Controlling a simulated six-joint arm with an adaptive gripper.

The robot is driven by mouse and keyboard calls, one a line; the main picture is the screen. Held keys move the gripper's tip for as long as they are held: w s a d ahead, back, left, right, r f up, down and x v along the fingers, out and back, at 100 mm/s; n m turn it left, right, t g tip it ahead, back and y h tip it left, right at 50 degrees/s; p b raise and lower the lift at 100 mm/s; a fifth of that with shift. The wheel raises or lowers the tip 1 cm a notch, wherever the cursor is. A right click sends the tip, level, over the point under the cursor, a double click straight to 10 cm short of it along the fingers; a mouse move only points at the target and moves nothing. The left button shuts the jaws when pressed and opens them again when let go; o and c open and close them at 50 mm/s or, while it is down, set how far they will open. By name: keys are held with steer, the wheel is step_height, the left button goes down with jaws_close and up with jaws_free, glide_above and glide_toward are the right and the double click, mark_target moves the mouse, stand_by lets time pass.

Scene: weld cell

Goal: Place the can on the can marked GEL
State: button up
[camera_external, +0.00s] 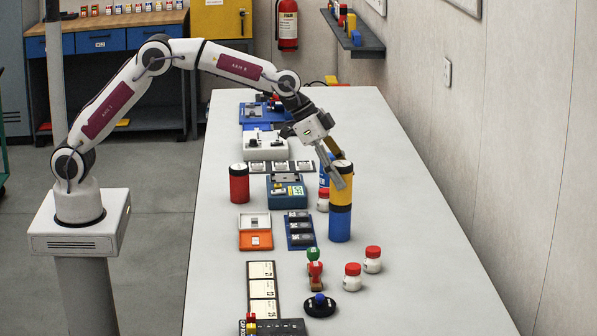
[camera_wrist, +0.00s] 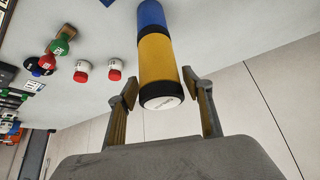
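A yellow can (camera_external: 342,192) with dark bands stands upright on a blue can (camera_external: 340,224) near the middle of the table. In the wrist view the yellow can (camera_wrist: 157,62) shows its pale end towards me, with small lettering I cannot read, and the blue can (camera_wrist: 151,14) lies beyond it. I cannot read a GEL mark on either can. My gripper (camera_external: 337,168) is at the upper end of the yellow can. In the wrist view, the fingers of my gripper (camera_wrist: 160,86) straddle that end, with narrow gaps beside it; they look open.
A red can (camera_external: 239,184) stands to the left. Another blue can (camera_external: 324,172) is partly hidden behind the stack. Two white jars with red lids (camera_external: 352,277) and stamps (camera_external: 314,270) stand in front. The table's right side is clear up to the wall.

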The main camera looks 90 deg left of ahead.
steer(key=shift+r, duration=0.1)
stand_by(0.3)
steer(key=shift+s+r, duration=0.1)
steer(key=shift+r, duration=0.2)
steer(key=v, duration=1.1)
steer(key=shift+r, duration=0.2)
steer(key=shift+s+a, duration=0.1)
stand_by(0.3)
